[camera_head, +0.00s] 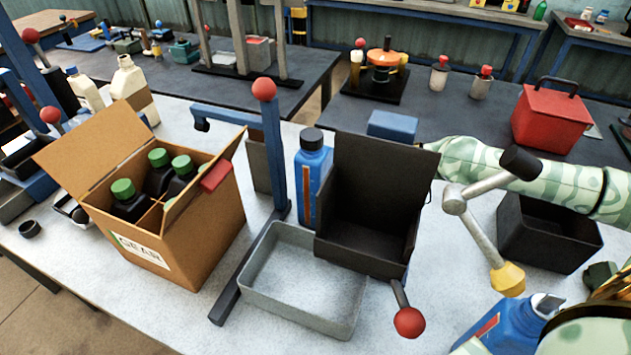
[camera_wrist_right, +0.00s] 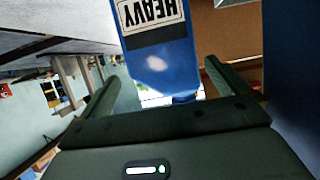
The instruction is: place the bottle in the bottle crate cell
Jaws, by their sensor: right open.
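The bottle crate is an open cardboard box (camera_head: 165,247) with divided cells on the left of the head view. It holds several dark bottles with green caps (camera_head: 123,189). A blue bottle with a black cap (camera_head: 312,165) stands upright behind the black bin. Another blue bottle (camera_head: 512,325) is at the lower right, partly cut off. In the right wrist view, a blue bottle (camera_wrist_right: 165,62) with a HEAVY label appears upside down, its narrow end between the spread fingers of my right gripper (camera_wrist_right: 160,72). Gaps show on both sides. My left gripper is not in view.
A grey tray (camera_head: 290,318) and a black bin (camera_head: 365,250) with a red-knobbed lever stand mid-table. A blue post with a red ball (camera_head: 272,150) rises beside the crate. A black open box (camera_head: 548,252) stands right. A red case (camera_head: 550,120) sits behind.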

